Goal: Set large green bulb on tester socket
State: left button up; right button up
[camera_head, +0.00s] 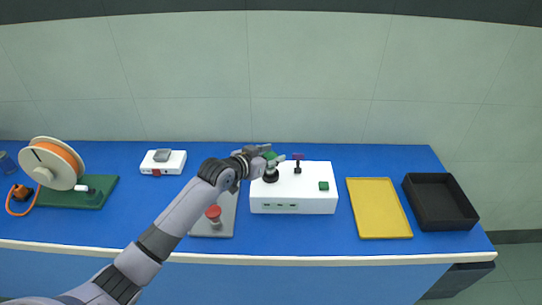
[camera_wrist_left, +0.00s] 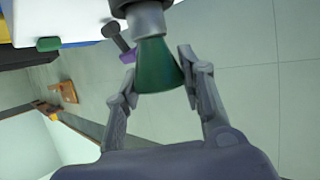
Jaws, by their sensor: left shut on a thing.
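The large green bulb (camera_head: 269,156) is over the left part of the white tester box (camera_head: 300,201). My left gripper (camera_head: 266,154) is shut on the bulb, with its fingers on either side of the green glass. In the left wrist view the green bulb (camera_wrist_left: 157,68) shows between the gripper fingers (camera_wrist_left: 158,64). Its silver base (camera_wrist_left: 147,20) points at the dark tester socket (camera_wrist_left: 127,6) and meets it in the picture; I cannot tell how far it is seated. In the head view the dark socket (camera_head: 271,174) is directly below the bulb. My right gripper is not in view.
A dark post with a purple top (camera_head: 298,157) stands close right of the bulb. A green button (camera_head: 323,186) is on the box. A grey plate with a red knob (camera_head: 213,212) lies left. A yellow tray (camera_head: 379,208) and black bin (camera_head: 440,201) are right.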

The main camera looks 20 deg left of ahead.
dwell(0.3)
pick_arm(q)
jog(key=shift+f, duration=0.65)
dwell(0.4)
jog(key=o, duration=0.9)
